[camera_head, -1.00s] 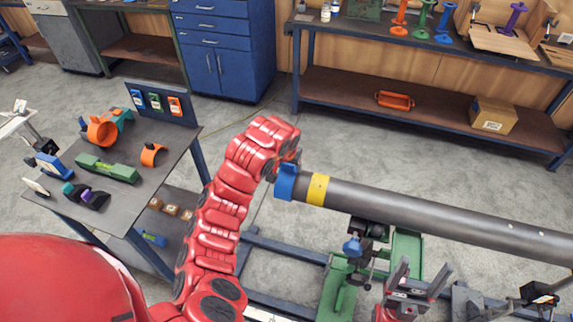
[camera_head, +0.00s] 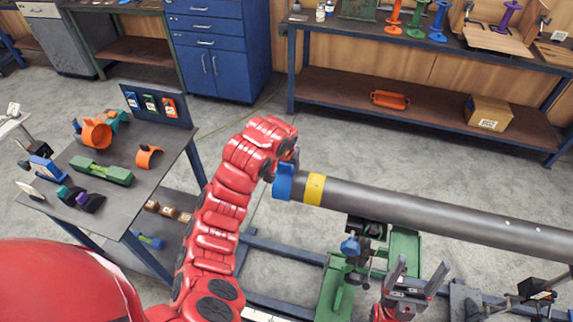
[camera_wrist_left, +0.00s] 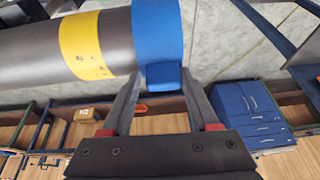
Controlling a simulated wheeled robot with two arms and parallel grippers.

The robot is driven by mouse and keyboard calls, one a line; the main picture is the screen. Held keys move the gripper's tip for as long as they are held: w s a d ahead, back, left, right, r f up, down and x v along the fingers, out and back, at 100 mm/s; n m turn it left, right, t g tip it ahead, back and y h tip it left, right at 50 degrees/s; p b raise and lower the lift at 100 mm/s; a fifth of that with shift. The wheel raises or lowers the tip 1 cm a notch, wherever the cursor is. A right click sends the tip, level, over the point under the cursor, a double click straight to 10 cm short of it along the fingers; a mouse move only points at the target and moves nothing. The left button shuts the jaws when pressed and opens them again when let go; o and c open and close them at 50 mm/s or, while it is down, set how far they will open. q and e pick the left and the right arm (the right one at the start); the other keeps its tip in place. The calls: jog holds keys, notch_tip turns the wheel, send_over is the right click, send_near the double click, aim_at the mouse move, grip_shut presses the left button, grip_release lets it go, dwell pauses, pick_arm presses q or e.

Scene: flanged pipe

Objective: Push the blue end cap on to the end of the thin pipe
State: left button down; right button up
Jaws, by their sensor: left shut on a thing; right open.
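The dark grey pipe (camera_head: 440,212) runs from the right to the middle in the head view, with a yellow band (camera_head: 314,189) near its left end. The blue end cap (camera_head: 284,183) sits at that end, its rim around the pipe. In the left wrist view the cap (camera_wrist_left: 157,30) meets the grey pipe beyond the yellow band (camera_wrist_left: 85,46). My left gripper (camera_wrist_left: 161,76) is shut on the cap's small blue tab. In the head view its jaws are mostly hidden behind my red arm. My right gripper (camera_head: 419,273) is open and empty below the pipe.
A green stand (camera_head: 345,285) is under the pipe. A grey side table (camera_head: 150,190) with several parts and tools is at the left. A workbench (camera_head: 440,115) and a blue cabinet (camera_head: 222,50) stand at the back. Clear floor lies between them and the pipe.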

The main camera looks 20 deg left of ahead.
pick_arm(q)
jog(key=shift+d+b, duration=0.45)
jog(key=shift+d, duration=0.4)
dwell(0.4)
jog(key=shift+c, duration=0.3)
grip_release()
jog(key=shift+r, duration=0.1)
jog(key=shift+r, duration=1.05)
notch_tip(320, 180, up, 4)
jog(key=p, duration=0.4)
jog(key=shift+f, duration=0.1)
